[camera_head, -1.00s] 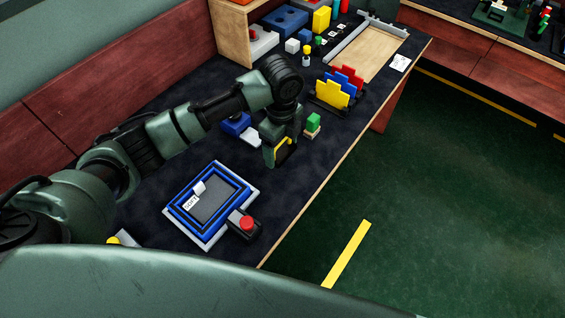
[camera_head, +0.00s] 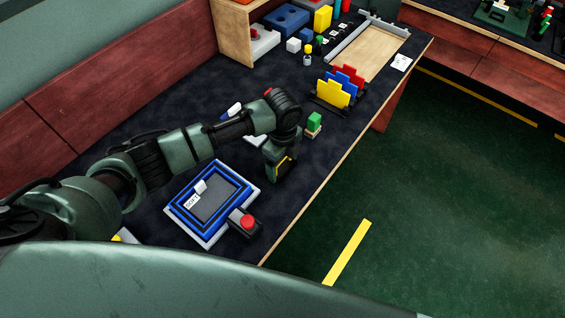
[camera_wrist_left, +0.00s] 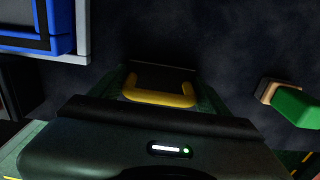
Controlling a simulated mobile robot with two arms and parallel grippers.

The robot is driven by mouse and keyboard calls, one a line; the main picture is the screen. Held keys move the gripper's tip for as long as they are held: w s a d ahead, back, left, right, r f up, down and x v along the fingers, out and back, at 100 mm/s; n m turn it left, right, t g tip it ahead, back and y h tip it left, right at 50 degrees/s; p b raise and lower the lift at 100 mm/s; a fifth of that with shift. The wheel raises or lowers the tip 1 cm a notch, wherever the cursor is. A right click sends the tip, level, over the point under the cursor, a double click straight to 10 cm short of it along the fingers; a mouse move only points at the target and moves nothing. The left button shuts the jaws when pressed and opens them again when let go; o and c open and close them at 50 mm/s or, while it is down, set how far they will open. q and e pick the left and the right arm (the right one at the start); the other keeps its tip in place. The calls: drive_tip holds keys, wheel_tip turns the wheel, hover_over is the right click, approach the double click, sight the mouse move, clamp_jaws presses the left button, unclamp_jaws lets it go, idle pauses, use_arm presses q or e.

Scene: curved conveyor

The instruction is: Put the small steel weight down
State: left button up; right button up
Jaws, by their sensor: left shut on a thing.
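My left gripper (camera_head: 273,178) points down over the dark bench top, just right of the blue-rimmed tray (camera_head: 178,211). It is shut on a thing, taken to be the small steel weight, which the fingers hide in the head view. In the left wrist view, the gripper (camera_wrist_left: 160,88) shows green fingers and a yellow U-shaped band. No steel surface can be made out there. I cannot tell whether the held thing touches the bench. My right gripper is not in view.
A black box with a red button (camera_head: 246,222) stands near the tray's right corner. A green block on a wooden base (camera_head: 314,122) stands beyond the gripper. A rack of coloured plates (camera_head: 338,88) is farther back. Dark bench is clear right of the gripper, up to the front edge.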

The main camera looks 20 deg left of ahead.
use_arm(q)
drive_tip(key=o, duration=2.1)
drive_tip(key=shift+f, duration=0.1)
wheel_tip(320, 180, up, 12)
drive_tip(key=shift+r, duration=0.15)
